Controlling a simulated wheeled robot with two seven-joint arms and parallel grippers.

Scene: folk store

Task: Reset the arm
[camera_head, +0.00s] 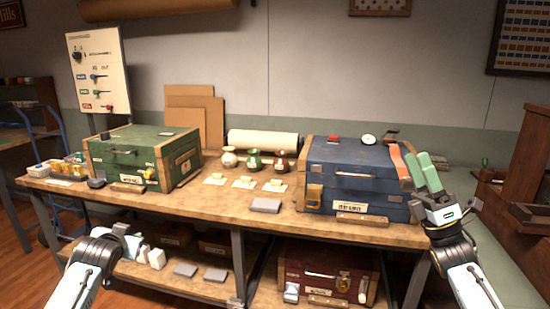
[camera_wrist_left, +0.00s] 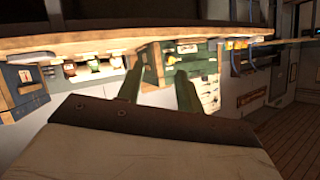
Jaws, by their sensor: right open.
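My right gripper (camera_head: 418,160) is raised at the right of the head view, with its green fingers pointing up. It is open with nothing between the fingers, and it overlaps the right edge of the blue chest; I cannot tell whether they touch. My left arm's wrist shows low at the left in front of the table, with its fingers hard to make out there. In the left wrist view my left gripper (camera_wrist_left: 158,72) shows two green fingers standing apart, empty. That view looks upside down, with the chests in the background.
The wooden workbench (camera_head: 225,200) carries a green chest (camera_head: 125,150), a blue chest (camera_head: 350,175), small vases (camera_head: 254,160) and a grey block (camera_head: 266,205). A red chest (camera_head: 325,272) sits on the lower shelf. Floor shows at the lower left.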

